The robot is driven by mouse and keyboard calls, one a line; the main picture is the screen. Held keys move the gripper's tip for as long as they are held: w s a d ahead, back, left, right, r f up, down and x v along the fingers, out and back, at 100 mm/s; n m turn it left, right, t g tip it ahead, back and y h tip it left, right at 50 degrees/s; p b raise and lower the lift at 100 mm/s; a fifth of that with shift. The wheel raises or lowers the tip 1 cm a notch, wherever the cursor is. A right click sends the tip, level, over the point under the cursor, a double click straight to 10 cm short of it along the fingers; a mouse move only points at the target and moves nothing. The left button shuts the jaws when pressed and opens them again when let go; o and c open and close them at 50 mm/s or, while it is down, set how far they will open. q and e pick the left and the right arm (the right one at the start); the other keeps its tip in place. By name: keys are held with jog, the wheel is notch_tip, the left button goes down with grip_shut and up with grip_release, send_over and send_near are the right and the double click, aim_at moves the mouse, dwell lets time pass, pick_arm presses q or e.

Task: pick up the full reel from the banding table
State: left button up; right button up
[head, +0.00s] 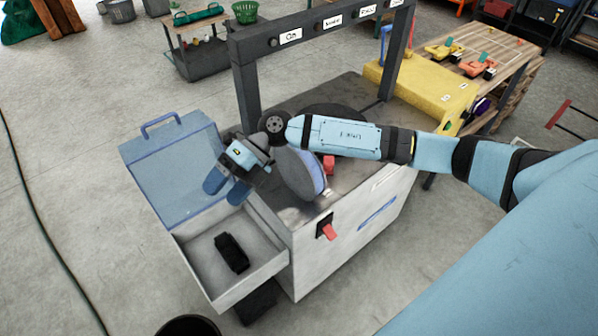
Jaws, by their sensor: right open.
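The banding table (345,215) is a pale cabinet with a dark top and a dark arch over it. A round disc (309,168) with a pale blue-grey face and dark rim stands on edge at its front, partly behind my right arm; it may be the reel, but I cannot tell whether it is full. A flat dark round shape lies on the top behind my arm. My right gripper (226,187) is open and empty, left of the disc, above the drawer's back edge, its blue fingers pointing down-left. My left gripper is out of view.
An open drawer (208,283) at the table's left holds a black block (231,253). A blue panel with a handle (170,170) stands raised beside it. A yellow bench (425,95) is behind right. Floor at left is clear except for a dark cable.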

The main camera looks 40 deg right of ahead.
jog(key=w+d+h, duration=0.5)
jog(key=d+h, duration=0.1)
jog(key=d, duration=0.5)
notch_tip(320, 180, up, 5)
jog(key=t+h+b, duration=0.1)
jog(key=t+h, duration=0.1)
jog(key=h, duration=0.4)
send_over(299, 170)
jog(key=w+d, duration=0.2)
jog(key=w, duration=0.1)
jog(key=shift+m, duration=0.3)
notch_tip(299, 170, down, 9)
jog(key=shift+r+p, duration=0.15)
jog(key=shift+p, duration=0.5)
notch_tip(299, 170, down, 4)
jog(key=shift+s+f+p, duration=0.1)
jog(key=shift+s+p, duration=0.05)
jog(key=shift+p, duration=0.6)
jog(key=shift+f, duration=0.5)
jog(key=shift+r, duration=0.1)
grip_shut()
